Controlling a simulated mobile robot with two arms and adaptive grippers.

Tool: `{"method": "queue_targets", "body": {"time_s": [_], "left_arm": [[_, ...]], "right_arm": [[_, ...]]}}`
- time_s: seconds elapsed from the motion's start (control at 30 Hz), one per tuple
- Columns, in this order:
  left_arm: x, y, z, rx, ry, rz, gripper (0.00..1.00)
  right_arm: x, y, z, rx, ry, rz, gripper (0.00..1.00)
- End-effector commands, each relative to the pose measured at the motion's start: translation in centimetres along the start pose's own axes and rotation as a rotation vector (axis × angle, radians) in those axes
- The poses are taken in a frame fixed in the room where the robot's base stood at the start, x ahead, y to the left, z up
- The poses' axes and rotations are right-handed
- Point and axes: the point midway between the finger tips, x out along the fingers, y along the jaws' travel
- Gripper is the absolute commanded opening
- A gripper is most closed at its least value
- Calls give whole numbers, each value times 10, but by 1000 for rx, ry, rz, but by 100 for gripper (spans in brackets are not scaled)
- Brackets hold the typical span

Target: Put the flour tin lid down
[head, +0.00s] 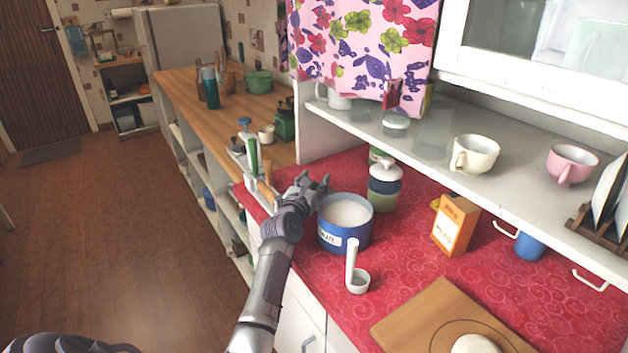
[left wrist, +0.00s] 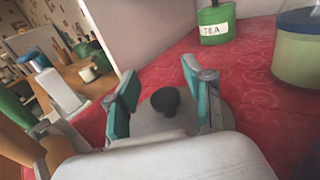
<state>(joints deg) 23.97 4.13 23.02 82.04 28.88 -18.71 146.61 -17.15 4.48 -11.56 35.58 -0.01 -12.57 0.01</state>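The flour tin (head: 328,238) is a blue canister with a white label, standing open on the red counter with white flour showing inside. Its lid (left wrist: 208,112), a grey disc with a dark round knob (left wrist: 166,101), shows in the left wrist view and appears to lie flat on the red cloth, though its underside is hidden. My left gripper (head: 318,183) is just behind and left of the tin in the head view. In the left wrist view its teal fingers (left wrist: 160,98) stand apart on either side of the knob, with gaps visible. My right gripper is not in view.
A white scoop (head: 357,283) stands in front of the tin. A lidded jar (head: 384,188) and the green tea tin (left wrist: 214,27) are behind. An orange box (head: 455,226) and a wooden board (head: 420,322) are to the right. Bottles (head: 252,155) are left of the gripper.

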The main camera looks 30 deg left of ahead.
Motion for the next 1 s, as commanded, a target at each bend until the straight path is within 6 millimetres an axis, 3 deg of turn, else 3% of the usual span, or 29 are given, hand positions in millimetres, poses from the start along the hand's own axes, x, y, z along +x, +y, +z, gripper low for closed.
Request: {"method": "queue_targets", "body": {"time_s": [0.27,0.43,0.5,1.0], "left_arm": [[0,0,1,0,-1,0,56],[0,0,18,3,-2,-1,56],[-12,-1,10,-2,2,-2,56],[-107,0,11,-2,1,-1,56]], "right_arm": [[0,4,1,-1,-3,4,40],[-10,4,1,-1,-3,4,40],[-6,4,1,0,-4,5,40],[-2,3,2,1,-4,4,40]]}}
